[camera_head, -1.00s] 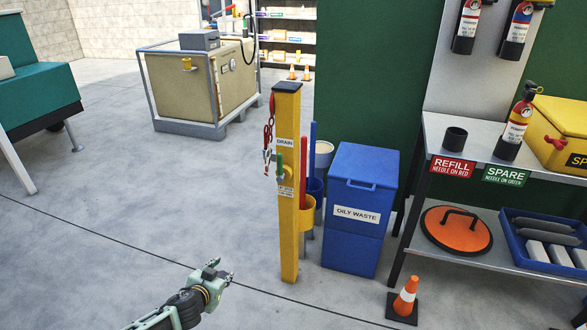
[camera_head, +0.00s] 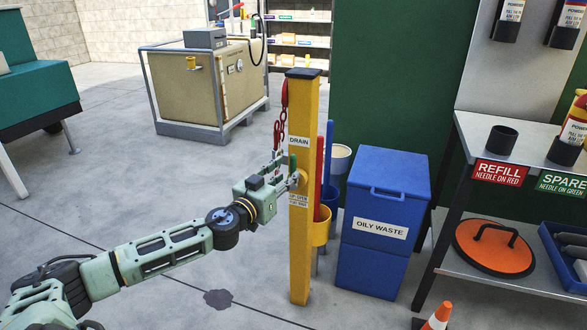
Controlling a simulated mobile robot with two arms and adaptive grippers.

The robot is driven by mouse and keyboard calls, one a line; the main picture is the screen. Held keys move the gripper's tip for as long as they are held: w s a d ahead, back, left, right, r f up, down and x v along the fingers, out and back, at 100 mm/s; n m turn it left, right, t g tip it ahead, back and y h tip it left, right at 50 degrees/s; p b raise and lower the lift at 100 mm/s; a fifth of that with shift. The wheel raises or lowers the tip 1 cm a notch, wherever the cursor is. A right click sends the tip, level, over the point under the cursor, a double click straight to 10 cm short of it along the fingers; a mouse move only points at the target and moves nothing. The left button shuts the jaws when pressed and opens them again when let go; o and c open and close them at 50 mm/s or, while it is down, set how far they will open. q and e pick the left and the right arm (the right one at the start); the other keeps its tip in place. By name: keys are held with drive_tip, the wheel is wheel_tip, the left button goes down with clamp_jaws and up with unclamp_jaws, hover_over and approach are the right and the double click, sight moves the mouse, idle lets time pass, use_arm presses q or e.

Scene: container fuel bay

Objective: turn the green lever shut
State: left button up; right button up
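The yellow post (camera_head: 303,240) stands upright on the floor, with a DRAIN label near its top. The green lever (camera_head: 292,161) is on the post's left side below that label and looks roughly upright. My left gripper (camera_head: 287,170) is at the lever, its two fingers apart, one to the upper left and one lower right. The fingers partly hide the lever's lower part, and I cannot tell whether they touch it. A red chain with a hook (camera_head: 280,125) hangs beside the lever. My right gripper is not in view.
A blue OILY WASTE bin (camera_head: 380,260) stands right of the post. A yellow holder (camera_head: 320,230) with red and blue handles is fixed beside the post. A shelf bench (camera_head: 510,135) and an orange cone (camera_head: 438,316) are further right. A dark stain (camera_head: 218,298) marks the floor.

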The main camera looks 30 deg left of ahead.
sight(291, 169)
use_arm(q)
drive_tip(key=shift+w+a, duration=0.1)
drive_tip(key=shift+w, duration=2.2)
drive_tip(key=shift+c, duration=0.4)
clamp_jaws()
